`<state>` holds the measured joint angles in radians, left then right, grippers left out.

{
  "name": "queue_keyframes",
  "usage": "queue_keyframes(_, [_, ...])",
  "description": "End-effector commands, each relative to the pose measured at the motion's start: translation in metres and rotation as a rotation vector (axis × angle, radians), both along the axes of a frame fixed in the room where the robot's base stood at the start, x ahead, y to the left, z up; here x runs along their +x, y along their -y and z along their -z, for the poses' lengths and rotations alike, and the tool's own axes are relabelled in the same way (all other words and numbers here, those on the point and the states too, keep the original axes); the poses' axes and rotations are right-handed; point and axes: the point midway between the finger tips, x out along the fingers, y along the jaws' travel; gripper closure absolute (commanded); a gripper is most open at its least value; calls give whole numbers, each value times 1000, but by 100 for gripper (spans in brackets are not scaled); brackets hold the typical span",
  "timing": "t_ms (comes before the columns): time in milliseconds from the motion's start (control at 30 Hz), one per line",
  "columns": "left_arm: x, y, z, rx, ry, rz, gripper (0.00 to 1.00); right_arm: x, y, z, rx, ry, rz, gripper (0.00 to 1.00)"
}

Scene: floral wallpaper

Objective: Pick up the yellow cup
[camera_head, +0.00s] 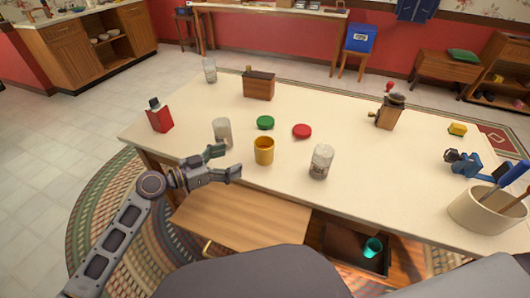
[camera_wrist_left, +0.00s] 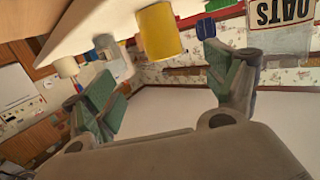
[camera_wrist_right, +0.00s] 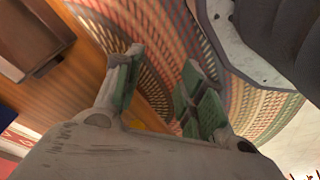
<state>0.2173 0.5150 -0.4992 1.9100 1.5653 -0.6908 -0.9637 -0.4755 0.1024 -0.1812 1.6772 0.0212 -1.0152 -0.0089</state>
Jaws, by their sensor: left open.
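The yellow cup (camera_head: 264,151) stands upright near the front edge of the white table (camera_head: 350,160). In the left wrist view the yellow cup (camera_wrist_left: 158,33) shows ahead of the fingers, upside down in that picture. My left gripper (camera_head: 228,162) is open and empty, just left of the cup and apart from it. Its two fingers also show in the left wrist view (camera_wrist_left: 170,85). My right gripper (camera_wrist_right: 158,85) shows in the right wrist view with its fingers apart and nothing between them, over a striped rug. It does not show in the head view.
A clear jar (camera_head: 222,131) stands close behind my left gripper. Another jar (camera_head: 321,161) is right of the cup. Green (camera_head: 265,122) and red (camera_head: 302,131) lids lie behind it. An open drawer (camera_head: 357,247) below the table holds a teal cup (camera_head: 372,247).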

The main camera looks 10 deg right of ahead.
Motion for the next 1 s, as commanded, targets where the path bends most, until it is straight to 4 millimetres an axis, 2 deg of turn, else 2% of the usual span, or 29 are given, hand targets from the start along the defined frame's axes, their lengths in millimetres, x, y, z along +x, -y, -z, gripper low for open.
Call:
queue_keyframes(167, [3, 7, 1, -1, 0, 0, 14, -1, 0, 1, -1, 0, 0, 60])
queue_keyframes(800, [29, 70, 10, -2, 0, 0, 14, -2, 3, 13, -3, 10, 3, 60])
queue_keyframes(1000, [33, 78, 12, 0, 1, 0, 14, -5, 4, 16, -5, 4, 2, 60])
